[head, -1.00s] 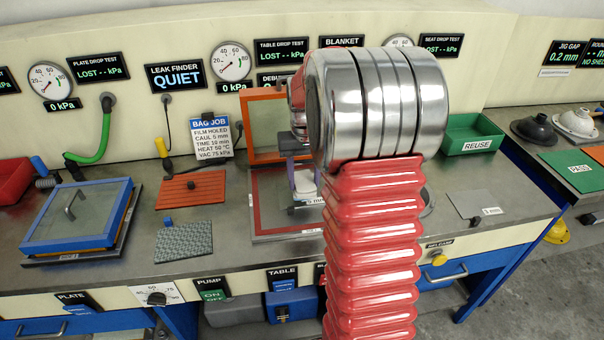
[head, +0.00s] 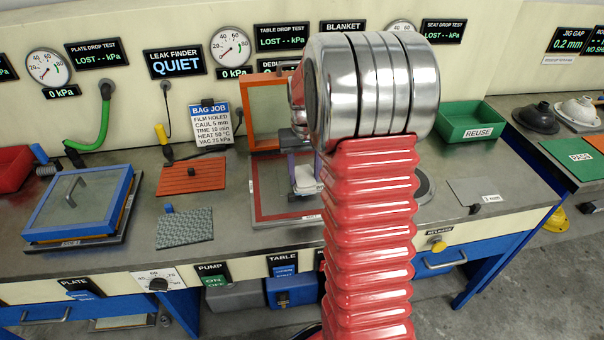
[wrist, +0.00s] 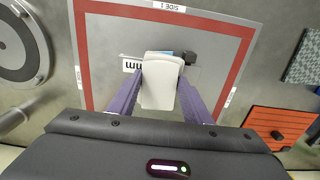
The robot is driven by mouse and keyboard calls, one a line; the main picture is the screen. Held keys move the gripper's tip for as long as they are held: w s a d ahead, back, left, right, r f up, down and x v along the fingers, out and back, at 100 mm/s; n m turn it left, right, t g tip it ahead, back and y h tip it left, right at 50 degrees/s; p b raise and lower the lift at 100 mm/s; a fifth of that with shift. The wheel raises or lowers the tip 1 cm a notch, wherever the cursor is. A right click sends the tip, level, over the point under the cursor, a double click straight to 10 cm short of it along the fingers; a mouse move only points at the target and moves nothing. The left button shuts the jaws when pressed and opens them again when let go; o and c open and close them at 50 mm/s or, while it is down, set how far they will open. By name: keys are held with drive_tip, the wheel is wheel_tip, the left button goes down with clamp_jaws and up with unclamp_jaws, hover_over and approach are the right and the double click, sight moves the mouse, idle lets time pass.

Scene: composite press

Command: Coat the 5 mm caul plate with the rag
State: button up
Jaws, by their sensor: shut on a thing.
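A white rag (wrist: 160,82) is clamped between the purple fingers of my gripper (wrist: 160,92). In the head view the white rag (head: 306,180) is low over the red-bordered table, partly behind my arm. The caul plate under it shows in the wrist view by its label (wrist: 130,66), of which only "mm" is readable, and a dark knob (wrist: 190,58). The rag covers part of the plate. The plate's outline is hard to separate from the grey surface, and I cannot tell whether the rag touches it.
The red-bordered table (head: 257,200) has an orange frame (head: 265,113) raised behind it. Another thin plate (head: 475,190) lies to the right, near the green REUSE bin (head: 470,121). A blue-framed lid (head: 80,205), an orange sheet (head: 191,176) and a grey mat (head: 185,228) lie to the left.

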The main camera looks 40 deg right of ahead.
sight(301, 165)
drive_tip(key=shift+f, duration=0.55)
idle(0.7)
drive_tip(key=shift+w+d+r, duration=0.1)
drive_tip(key=shift+w+d, duration=0.2)
drive_tip(key=shift+w, duration=0.3)
drive_tip(key=shift+w+d, duration=0.3)
drive_tip(key=shift+w, duration=0.25)
drive_tip(key=shift+w+d, duration=0.25)
drive_tip(key=shift+w, duration=0.3)
drive_tip(key=shift+w+d, duration=0.25)
drive_tip(key=shift+w, duration=0.3)
drive_tip(key=shift+w, duration=0.1)
drive_tip(key=shift+w+d, duration=0.3)
drive_tip(key=shift+w, duration=0.25)
drive_tip(key=shift+w+d, duration=0.25)
drive_tip(key=shift+w, duration=0.25)
